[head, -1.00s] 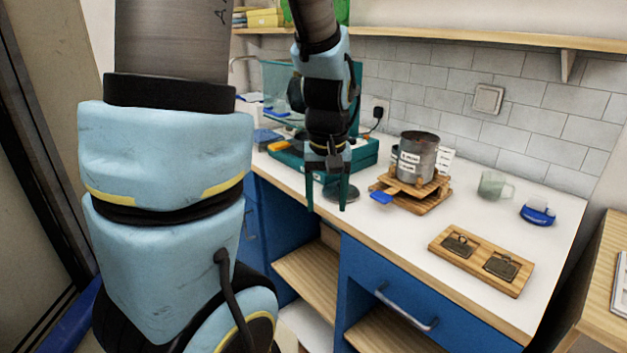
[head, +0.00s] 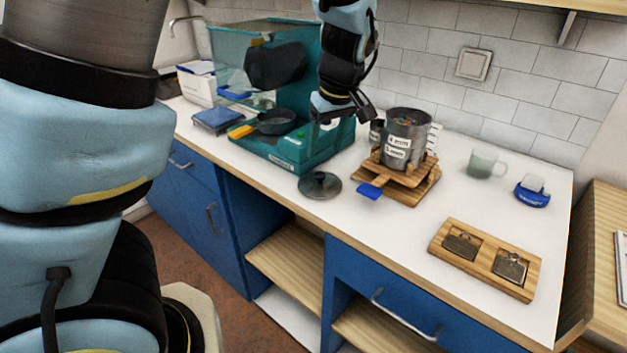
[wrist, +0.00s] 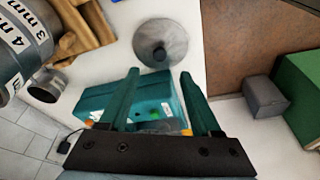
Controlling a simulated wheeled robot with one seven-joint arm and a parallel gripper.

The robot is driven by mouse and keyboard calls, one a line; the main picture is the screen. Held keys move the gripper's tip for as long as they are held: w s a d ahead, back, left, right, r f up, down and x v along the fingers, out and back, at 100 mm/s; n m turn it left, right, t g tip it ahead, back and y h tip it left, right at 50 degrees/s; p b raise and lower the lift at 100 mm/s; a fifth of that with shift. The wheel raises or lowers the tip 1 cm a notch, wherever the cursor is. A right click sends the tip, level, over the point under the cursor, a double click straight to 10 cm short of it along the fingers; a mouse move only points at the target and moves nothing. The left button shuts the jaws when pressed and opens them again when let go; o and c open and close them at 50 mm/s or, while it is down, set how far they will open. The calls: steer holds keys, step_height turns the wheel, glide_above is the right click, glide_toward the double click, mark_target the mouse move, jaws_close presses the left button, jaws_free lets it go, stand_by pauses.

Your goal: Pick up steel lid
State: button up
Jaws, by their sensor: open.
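The steel lid (head: 320,186) is a round grey disc with a dark knob. It lies flat on the white counter near the front edge, just in front of the teal machine. It also shows whole in the wrist view (wrist: 174,38), beyond the fingertips. My gripper (wrist: 159,75) is open, with two teal fingers apart and nothing between them. In the head view my gripper is raised above the counter, behind the lid and apart from it. Its teal fingers are hard to make out there against the teal machine.
The teal machine (head: 283,155) stands behind the lid, with an orange-handled pan (head: 275,122) on it. To the right, a labelled steel pot (head: 405,137) stands on a wooden stand with a blue tab (head: 370,191). A wooden tray (head: 485,259) lies farther right.

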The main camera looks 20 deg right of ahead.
mark_target(320, 174)
steer(key=p+x, duration=0.2)
steer(key=x, duration=0.6)
steer(key=shift+s, duration=0.15)
steer(key=shift+c, duration=0.3)
jaws_close()
